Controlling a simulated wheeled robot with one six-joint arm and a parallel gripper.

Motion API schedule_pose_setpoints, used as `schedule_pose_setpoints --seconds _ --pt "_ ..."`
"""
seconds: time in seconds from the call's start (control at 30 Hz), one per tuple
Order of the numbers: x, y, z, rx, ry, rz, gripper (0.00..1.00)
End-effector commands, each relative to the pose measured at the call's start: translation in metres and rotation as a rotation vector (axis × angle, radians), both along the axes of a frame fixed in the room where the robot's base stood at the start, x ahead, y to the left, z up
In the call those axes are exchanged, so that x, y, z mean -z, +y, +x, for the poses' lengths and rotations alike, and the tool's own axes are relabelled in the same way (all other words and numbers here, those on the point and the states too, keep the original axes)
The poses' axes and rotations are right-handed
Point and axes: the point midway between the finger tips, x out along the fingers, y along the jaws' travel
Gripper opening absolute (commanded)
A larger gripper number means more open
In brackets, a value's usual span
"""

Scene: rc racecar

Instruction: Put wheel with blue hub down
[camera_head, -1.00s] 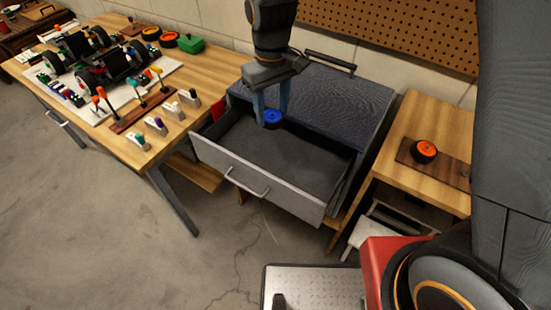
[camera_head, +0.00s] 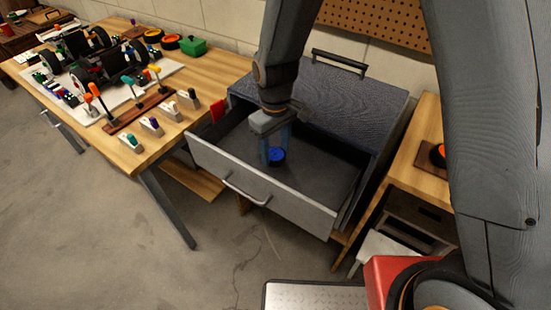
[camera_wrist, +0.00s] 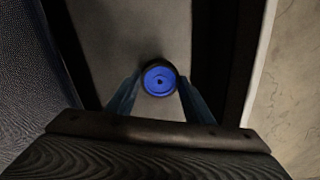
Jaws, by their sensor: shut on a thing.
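The wheel with the blue hub (camera_head: 277,155) is a dark tyre around a bright blue hub. It is between the fingertips of my gripper (camera_head: 276,148), inside the open drawer (camera_head: 315,182). In the wrist view, the wheel (camera_wrist: 160,79) faces the camera, and my gripper (camera_wrist: 158,92) is shut on it with a blue-grey finger on each side. The drawer floor (camera_wrist: 124,40) lies beyond it. I cannot tell whether the wheel touches the floor.
The drawer's front panel (camera_head: 258,188) and side walls surround my gripper. A workbench (camera_head: 215,72) on the left holds a car chassis (camera_head: 92,62), screwdrivers and small parts. A side table (camera_head: 420,165) on the right carries an orange-hubbed wheel (camera_head: 438,153). The drawer floor around the wheel looks empty.

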Motion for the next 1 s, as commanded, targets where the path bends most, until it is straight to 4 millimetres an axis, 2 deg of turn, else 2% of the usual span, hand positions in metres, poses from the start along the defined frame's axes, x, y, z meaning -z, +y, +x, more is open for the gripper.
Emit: schedule_pose_setpoints --seconds 0.33,0.8,0.83,0.93,1.0 --pt "0.039 0.0 0.0 0.0 0.001 -0.001 0.2" --pt "0.047 0.0 0.0 0.0 -0.001 0.001 0.2" --pt "0.047 0.0 0.0 0.0 -0.001 0.001 0.5" --pt "0.046 0.0 0.0 0.0 -0.001 0.001 0.66" --pt "0.046 0.0 0.0 0.0 -0.001 0.001 0.66"
